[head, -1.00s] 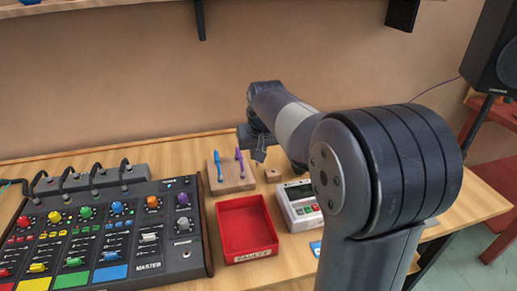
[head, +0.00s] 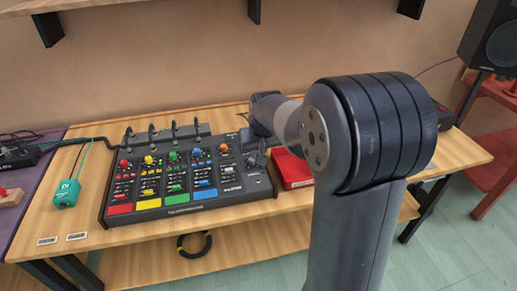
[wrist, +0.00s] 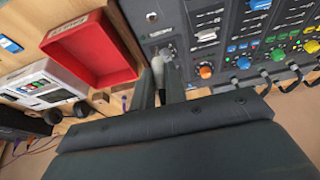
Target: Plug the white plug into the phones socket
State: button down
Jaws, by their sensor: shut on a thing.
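My gripper (wrist: 160,88) is shut on a pale, whitish piece, the white plug (wrist: 157,68), which shows between the fingertips in the wrist view. The fingers hide most of it. The gripper is over the right end of the dark mixer (head: 180,205); the head view shows this end partly covered by my arm. A small round socket on the mixer's corner panel, the phones socket (wrist: 151,17), shows near the top of the wrist view, beyond the plug and apart from it. Its label is too small to read there.
A red tray (head: 292,170) stands right beside the mixer, and a white device (wrist: 45,85) lies beyond it. Coloured knobs, such as an orange one (wrist: 206,72), and cables stand up from the mixer. A green box (head: 67,194) sits to the left.

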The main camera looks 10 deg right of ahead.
jog(key=shift+f, duration=0.1)
jog(key=shift+f+b, duration=2.15)
jog(key=shift+f, duration=0.7)
jog(key=shift+f+b, duration=1.2)
jog(key=shift+f, duration=0.55)
jog(key=c, duration=1.4)
grip_release()
jog(key=shift+o, duration=0.2)
jog(key=shift+r, duration=0.1)
jog(key=v, duration=1)
jog(key=shift+r+p, duration=0.35)
jog(key=shift+p, duration=0.05)
jog(key=shift+s, duration=0.1)
